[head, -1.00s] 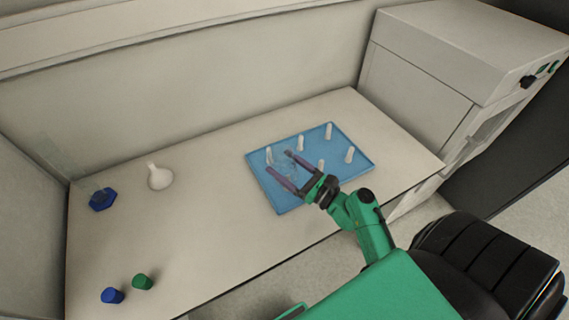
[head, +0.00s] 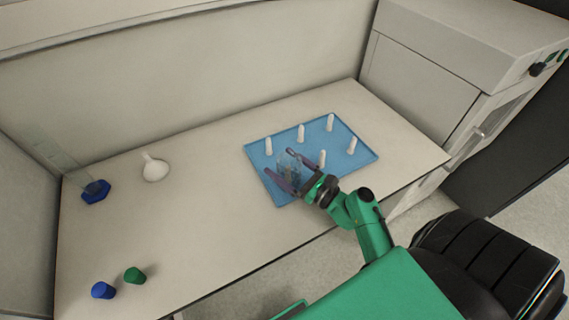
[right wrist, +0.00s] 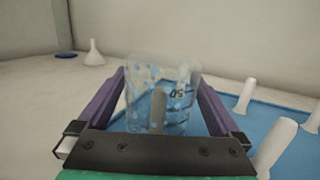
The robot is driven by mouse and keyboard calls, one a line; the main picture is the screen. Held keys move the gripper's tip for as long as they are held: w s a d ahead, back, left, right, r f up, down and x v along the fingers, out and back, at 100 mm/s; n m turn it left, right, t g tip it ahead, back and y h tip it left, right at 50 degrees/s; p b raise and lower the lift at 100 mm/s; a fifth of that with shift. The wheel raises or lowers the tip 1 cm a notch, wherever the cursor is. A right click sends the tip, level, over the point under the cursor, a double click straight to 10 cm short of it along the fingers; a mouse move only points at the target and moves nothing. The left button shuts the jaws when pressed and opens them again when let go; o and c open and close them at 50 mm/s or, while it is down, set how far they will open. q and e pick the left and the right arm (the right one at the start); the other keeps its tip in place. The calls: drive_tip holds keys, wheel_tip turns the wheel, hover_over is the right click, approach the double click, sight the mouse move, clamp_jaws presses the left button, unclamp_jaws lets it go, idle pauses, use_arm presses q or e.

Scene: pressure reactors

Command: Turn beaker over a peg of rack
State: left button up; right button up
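The clear glass beaker (head: 289,168) is between the fingers of my right gripper (head: 282,169), over the front left part of the blue rack (head: 358,164). In the right wrist view, both purple fingers lie against the sides of the beaker (right wrist: 140,85), and its printed marks show. A peg (right wrist: 157,108) shows through the glass and seems to be inside the beaker. Whether the rim touches the rack is hidden by my gripper. Other white pegs stand bare, such as the back middle peg (head: 301,133) and back left peg (head: 268,146). My left gripper is not in view.
A white funnel (head: 155,168) and a blue-based glass cylinder (head: 96,191) stand on the left of the bench (head: 190,220). A blue cap (head: 103,290) and a green cap (head: 134,275) lie near the front left. A grey cabinet (head: 430,85) stands at the right.

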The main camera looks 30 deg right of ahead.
drive_tip(key=shift+s+d+f, duration=0.15)
drive_tip(key=shift+s+f, duration=0.05)
drive_tip(key=shift+s, duration=0.1)
drive_tip(key=b+v, duration=0.4)
drive_tip(key=v, duration=0.8)
drive_tip(key=shift+s+d, duration=0.15)
drive_tip(key=shift+s, duration=0.2)
drive_tip(key=shift+s+d, duration=0.2)
drive_tip(key=shift+s, duration=0.35)
